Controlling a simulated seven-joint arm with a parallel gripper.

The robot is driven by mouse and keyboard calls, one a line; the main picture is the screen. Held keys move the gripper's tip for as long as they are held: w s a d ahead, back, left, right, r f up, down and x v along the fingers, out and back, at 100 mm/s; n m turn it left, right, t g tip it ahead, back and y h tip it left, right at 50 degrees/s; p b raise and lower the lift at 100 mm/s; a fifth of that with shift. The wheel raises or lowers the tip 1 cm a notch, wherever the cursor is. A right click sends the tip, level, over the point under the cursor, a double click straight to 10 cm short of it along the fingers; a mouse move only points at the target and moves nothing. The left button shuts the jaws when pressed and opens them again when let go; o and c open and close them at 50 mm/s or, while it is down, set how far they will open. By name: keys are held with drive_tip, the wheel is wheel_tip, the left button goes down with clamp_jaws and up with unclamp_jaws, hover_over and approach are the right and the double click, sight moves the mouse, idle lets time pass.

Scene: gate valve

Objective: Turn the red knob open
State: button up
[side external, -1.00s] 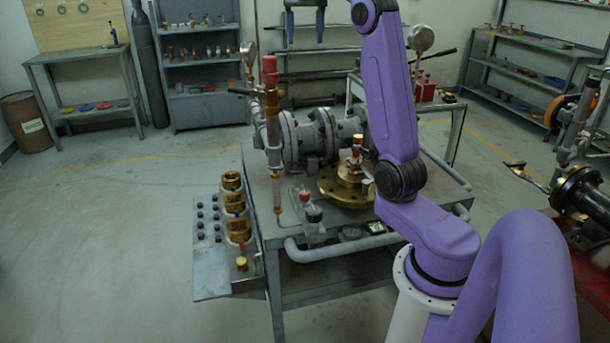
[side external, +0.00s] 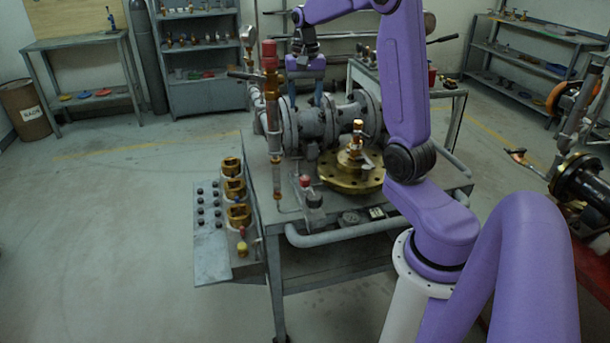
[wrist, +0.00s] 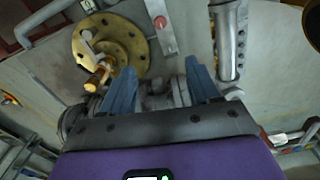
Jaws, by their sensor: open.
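A small red knob (side external: 305,181) sits on a grey fitting near the front of the workbench, left of a brass flange. In the wrist view a red knob (wrist: 160,21) shows on a narrow grey plate near the top of the picture, beyond my fingertips. My gripper (side external: 306,98) has two blue fingers pointing down over the grey pipework at the back of the bench. It is open, with nothing between the fingers, and apart from the knob. In the wrist view my gripper (wrist: 161,68) also shows its fingers spread.
The brass flange (side external: 350,184) with an upright stem stands right of the knob. A vertical pipe with a red top (side external: 268,52) rises at the left. Grey flanged pipework (side external: 345,120) runs across the bench. A side panel (side external: 210,245) carries brass fittings.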

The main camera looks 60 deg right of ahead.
sight(305, 178)
wheel_tip(305, 178, down, 25)
idle(0.6)
drive_tip(key=c, duration=1)
